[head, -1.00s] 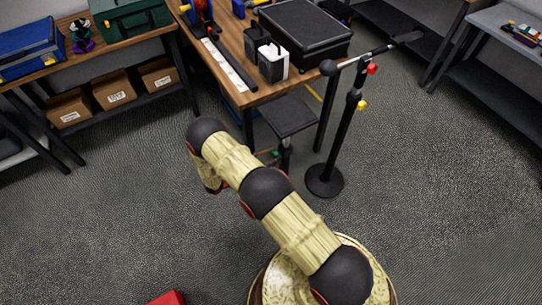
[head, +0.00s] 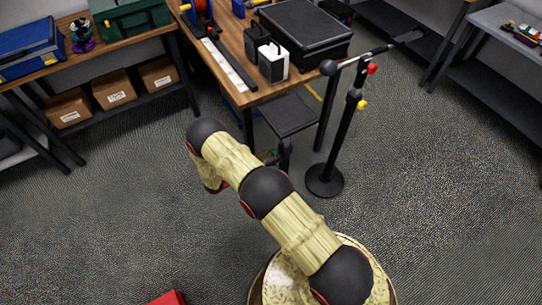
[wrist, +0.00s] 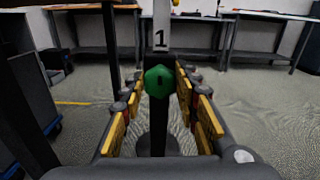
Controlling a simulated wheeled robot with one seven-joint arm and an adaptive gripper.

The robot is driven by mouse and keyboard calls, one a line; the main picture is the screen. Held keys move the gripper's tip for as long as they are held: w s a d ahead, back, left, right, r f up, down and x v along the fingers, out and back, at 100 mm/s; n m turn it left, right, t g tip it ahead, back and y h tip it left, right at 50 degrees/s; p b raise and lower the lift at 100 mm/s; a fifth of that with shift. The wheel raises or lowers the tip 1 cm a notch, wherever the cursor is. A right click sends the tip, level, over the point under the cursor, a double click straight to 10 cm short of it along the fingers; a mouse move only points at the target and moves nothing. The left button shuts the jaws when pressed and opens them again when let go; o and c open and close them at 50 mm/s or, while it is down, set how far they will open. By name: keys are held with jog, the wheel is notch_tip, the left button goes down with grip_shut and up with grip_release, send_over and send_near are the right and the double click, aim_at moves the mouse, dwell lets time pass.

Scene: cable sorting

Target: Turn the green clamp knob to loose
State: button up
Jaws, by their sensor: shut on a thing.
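The green clamp knob (wrist: 159,81) shows in the middle of the wrist view, on a dark upright post (wrist: 159,125). A white plate marked "1" (wrist: 161,32) is just above it. My gripper (wrist: 158,88) is shut on the knob, with yellow-padded fingers on its left and right sides. In the head view my arm reaches towards the dark flat-topped stand (head: 288,117) in front of the wooden table. The fingers and the knob are hard to make out there. How far the knob is turned cannot be told.
A black stand with a round base (head: 324,181), a red knob (head: 372,69) and a yellow knob (head: 362,105) stands right of my arm. The wooden table (head: 266,96) holds a black case (head: 305,38). The carpet to the left is clear.

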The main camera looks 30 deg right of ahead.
jog(key=n, duration=0.4)
jog(key=n+b, duration=0.1)
jog(key=n, duration=0.4)
jog(key=shift+w+f, duration=0.1)
jog(key=shift+w, duration=0.1)
jog(key=n, duration=0.5)
jog(key=shift+n, duration=0.4)
jog(key=n, duration=0.4)
jog(key=shift+f, duration=0.15)
jog(key=shift+w+n, duration=0.1)
jog(key=shift+n, duration=0.2)
jog(key=o, duration=1.1)
jog(key=shift+o, duration=0.2)
jog(key=shift+a, duration=0.1)
jog(key=a, duration=1.2)
jog(key=shift+s, duration=0.25)
